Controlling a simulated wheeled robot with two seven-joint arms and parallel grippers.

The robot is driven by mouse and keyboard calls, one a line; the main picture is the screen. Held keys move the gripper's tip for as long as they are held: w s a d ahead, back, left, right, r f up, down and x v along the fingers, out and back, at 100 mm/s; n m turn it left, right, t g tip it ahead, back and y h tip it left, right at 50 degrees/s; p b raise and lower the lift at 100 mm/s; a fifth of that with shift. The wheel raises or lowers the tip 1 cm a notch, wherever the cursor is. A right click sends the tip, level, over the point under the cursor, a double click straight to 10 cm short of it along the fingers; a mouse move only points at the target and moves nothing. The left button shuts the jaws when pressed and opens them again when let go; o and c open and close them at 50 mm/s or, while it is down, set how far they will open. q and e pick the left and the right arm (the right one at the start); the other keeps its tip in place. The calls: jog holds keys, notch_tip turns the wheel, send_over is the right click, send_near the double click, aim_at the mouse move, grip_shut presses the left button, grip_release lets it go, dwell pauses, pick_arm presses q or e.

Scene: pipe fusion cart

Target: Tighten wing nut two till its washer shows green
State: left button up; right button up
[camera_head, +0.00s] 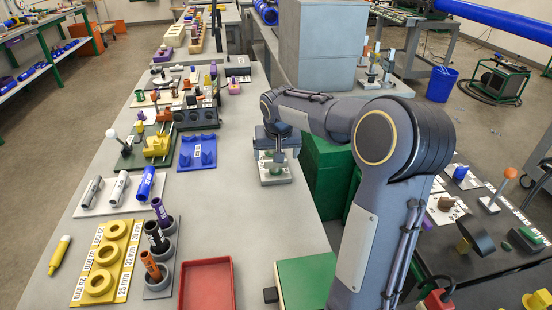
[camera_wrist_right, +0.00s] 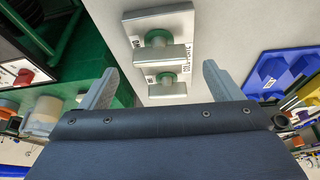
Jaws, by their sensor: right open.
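A light grey plate (camera_wrist_right: 178,22) with two grey wing nuts fills the upper middle of the right wrist view; it also shows in the head view (camera_head: 275,180). Both the farther wing nut (camera_wrist_right: 160,53) and the nearer wing nut (camera_wrist_right: 166,89) have green showing around their base. The small labels beside them are too blurred to tell which is number two. My right gripper (camera_wrist_right: 160,68) is open and empty, its fingers apart on either side of the nearer nut in the picture. In the head view my right gripper (camera_head: 273,143) hangs over the plate and partly hides it.
A blue block (camera_head: 197,152) lies left of the plate. A red tray (camera_head: 207,287), yellow ring holder (camera_head: 105,262) and pipe rack (camera_head: 158,285) stand nearer. A green cabinet (camera_head: 327,170) stands beyond the bench's right edge. Bench between plate and red tray is clear.

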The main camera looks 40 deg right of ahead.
jog(key=v, duration=0.4)
jog(key=shift+s+f, duration=0.1)
dwell(0.5)
